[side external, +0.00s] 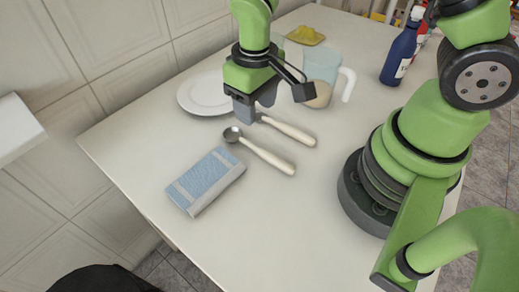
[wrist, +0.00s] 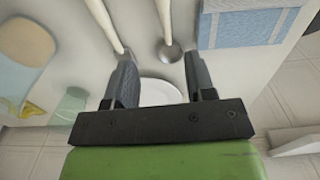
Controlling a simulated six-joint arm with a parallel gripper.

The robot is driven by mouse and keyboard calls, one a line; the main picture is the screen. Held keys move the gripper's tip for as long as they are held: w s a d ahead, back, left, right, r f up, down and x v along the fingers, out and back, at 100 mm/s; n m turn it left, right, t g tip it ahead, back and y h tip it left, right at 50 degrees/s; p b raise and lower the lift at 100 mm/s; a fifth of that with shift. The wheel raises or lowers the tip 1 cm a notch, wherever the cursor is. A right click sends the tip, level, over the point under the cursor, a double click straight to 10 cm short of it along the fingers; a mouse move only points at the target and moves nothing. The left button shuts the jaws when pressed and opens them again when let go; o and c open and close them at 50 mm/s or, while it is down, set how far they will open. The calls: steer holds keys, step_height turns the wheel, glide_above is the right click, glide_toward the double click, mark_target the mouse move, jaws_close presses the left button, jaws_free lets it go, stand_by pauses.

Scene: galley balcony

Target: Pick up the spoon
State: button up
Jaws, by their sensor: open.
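The spoon has a dark metal bowl and a cream handle (side external: 268,158). It lies flat on the table between the folded blue cloth and another cream-handled utensil (side external: 290,131). My gripper (side external: 254,110) is open and empty above the table, beyond the spoon bowl in the side view, and hides the other utensil's head. In the wrist view my gripper (wrist: 160,62) points down with its fingers apart. The spoon (wrist: 167,45) shows between the fingertips, nearer the right one. The other utensil's handle (wrist: 103,24) runs towards the left finger, which hides its end.
The blue cloth (side external: 206,181) lies near the table's left edge. A white plate (side external: 203,94) is behind my gripper. A clear mug (side external: 322,66), a yellow item (side external: 305,36) and a blue bottle (side external: 400,50) stand farther back. The table right of the spoon is clear.

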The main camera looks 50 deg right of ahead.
glide_above(257, 147)
steer(key=f, duration=0.4)
steer(key=shift+w+d+f, duration=0.1)
steer(key=shift+w+d, duration=0.25)
steer(key=shift+d, duration=0.05)
steer(key=shift+s+a+f, duration=0.15)
steer(key=shift+f, duration=0.75)
steer(key=shift+s+a+f, duration=0.1)
steer(key=shift+f, duration=0.75)
steer(key=shift+s+a+f, duration=0.15)
steer(key=shift+f, duration=0.75)
jaws_close()
